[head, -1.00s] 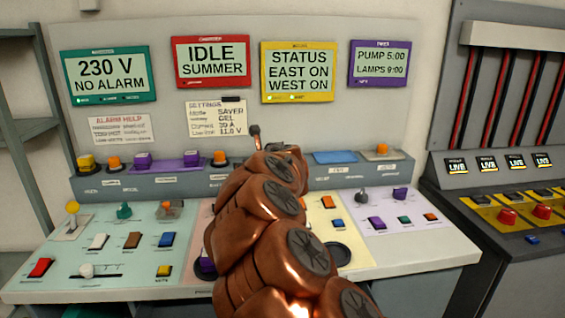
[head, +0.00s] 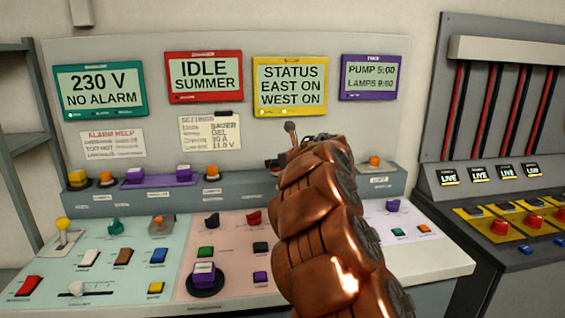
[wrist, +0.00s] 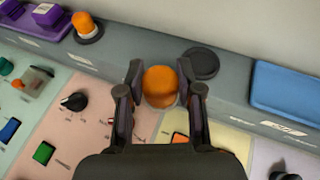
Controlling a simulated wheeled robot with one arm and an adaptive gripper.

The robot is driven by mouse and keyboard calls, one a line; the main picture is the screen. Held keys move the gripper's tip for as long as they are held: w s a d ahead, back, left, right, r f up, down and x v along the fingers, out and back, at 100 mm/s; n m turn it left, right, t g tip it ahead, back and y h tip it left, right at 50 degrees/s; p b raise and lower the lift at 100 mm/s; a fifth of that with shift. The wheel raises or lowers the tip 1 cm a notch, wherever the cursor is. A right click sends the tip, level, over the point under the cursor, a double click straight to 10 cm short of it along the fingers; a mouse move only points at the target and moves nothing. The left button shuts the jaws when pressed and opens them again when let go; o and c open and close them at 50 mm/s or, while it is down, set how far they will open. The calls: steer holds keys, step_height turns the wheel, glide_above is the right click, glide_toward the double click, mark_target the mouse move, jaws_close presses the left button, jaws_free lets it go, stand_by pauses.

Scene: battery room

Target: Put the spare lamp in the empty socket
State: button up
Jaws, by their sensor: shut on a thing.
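My gripper (wrist: 160,90) is shut on an orange lamp (wrist: 161,82), gripped between its two dark fingers in the wrist view. The lamp is over the grey ledge, just left of and below a flat black round socket (wrist: 201,63) that has no lamp in it. The lamp's underside is hidden, so I cannot tell its height above the ledge. In the head view my copper arm hides the gripper, the held lamp and the socket.
Another orange lamp (wrist: 87,25) stands on a black base to the left, beside a purple block (wrist: 48,14). A blue panel (wrist: 290,92) lies right of the socket. The sloped console (head: 130,235) below carries several knobs and buttons. Screens line the wall behind.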

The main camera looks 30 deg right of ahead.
steer(key=w+d+p, duration=0.1)
steer(key=w, duration=0.1)
steer(key=w+d+p, duration=0.1)
steer(key=w+d, duration=0.1)
steer(key=w+d+p, duration=0.1)
steer(key=w+d, duration=0.1)
steer(key=shift+w+d+f, duration=0.1)
steer(key=shift+d+f, duration=0.1)
steer(key=shift+f, duration=0.05)
steer(key=shift+w+d+f+p, duration=0.2)
steer(key=shift+w+d+p, duration=0.5)
steer(key=shift+w+p, duration=0.2)
steer(key=shift+f+b, duration=0.35)
steer(key=shift+f, duration=1.5)
steer(key=shift+f, duration=0.15)
steer(key=o, duration=1.1)
steer(key=shift+o, duration=0.2)
steer(key=shift+r, duration=0.25)
